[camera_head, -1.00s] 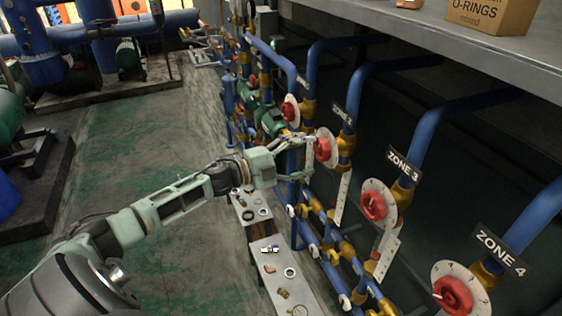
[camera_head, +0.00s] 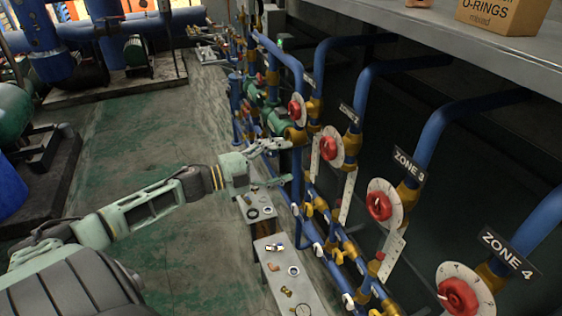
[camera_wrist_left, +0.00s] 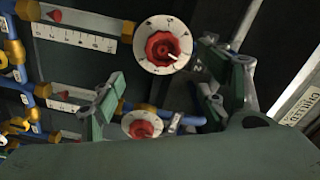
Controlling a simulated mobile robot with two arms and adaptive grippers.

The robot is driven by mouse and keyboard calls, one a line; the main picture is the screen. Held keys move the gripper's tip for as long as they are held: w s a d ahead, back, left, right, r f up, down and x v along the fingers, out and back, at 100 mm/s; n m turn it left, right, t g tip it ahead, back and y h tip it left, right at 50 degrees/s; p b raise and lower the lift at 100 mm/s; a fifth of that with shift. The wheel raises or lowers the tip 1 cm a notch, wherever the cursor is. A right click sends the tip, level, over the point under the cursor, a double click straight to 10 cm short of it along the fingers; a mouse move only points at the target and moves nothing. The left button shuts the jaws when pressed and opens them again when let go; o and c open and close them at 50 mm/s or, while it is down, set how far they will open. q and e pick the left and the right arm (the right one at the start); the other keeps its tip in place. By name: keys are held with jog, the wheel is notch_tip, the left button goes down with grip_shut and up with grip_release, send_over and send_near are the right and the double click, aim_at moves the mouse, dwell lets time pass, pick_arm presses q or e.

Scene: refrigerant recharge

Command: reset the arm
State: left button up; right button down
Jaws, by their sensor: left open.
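My left arm reaches in from the left in the head view. Its gripper (camera_head: 286,162) is open and empty, with the two fingers spread apart. It is to the left of the Zone 2 dial (camera_head: 329,149), a white disc with a red knob, and apart from it. In the left wrist view the open fingers (camera_wrist_left: 165,92) frame dark space, with a white dial with a red knob (camera_wrist_left: 163,46) above and another dial (camera_wrist_left: 142,125) below. My right gripper is in neither view.
The Zone 3 dial (camera_head: 381,206) and Zone 4 dial (camera_head: 460,290) stand on blue pipes at the right. Small benches (camera_head: 271,262) with loose parts are below the gripper. A grey shelf (camera_head: 400,31) overhangs the pipes. The green floor (camera_head: 130,150) is open at the left.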

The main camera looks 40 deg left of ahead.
pick_arm(q)
jog(key=s+a+f+n+g+y+b, duration=0.1)
jog(key=s+a+f+n+y+b, duration=0.2)
jog(key=f, duration=0.9)
jog(key=s+a+f+n+g+y+b, duration=0.1)
jog(key=s+a+f+n+y, duration=0.2)
jog(key=f, duration=0.9)
jog(key=s+a+f+n+g+y+b, duration=0.1)
jog(key=s+a+f+n+y, duration=0.3)
jog(key=f, duration=0.8)
jog(key=s+d+f+n+g+b, duration=0.25)
jog(key=s+f, duration=0.25)
jog(key=f, duration=0.4)
jog(key=s+d+f+n+g+b, duration=0.15)
jog(key=s+d+f, duration=0.3)
jog(key=f, duration=0.55)
jog(key=s+d+f+n+g+b, duration=0.1)
jog(key=s+d+f+g, duration=0.1)
jog(key=s+d+f, duration=0.4)
jog(key=s+d+f+n+g+b, duration=0.1)
jog(key=s+d+f+g, duration=0.2)
jog(key=s, duration=1)
jog(key=s+d+f+n+g+h+b, duration=0.1)
jog(key=s+d+f+g, duration=0.1)
jog(key=s+d+f, duration=0.7)
jog(key=shift+s+d+f+g, duration=0.15)
jog(key=shift+d+f+g, duration=0.25)
jog(key=shift+d, duration=0.35)
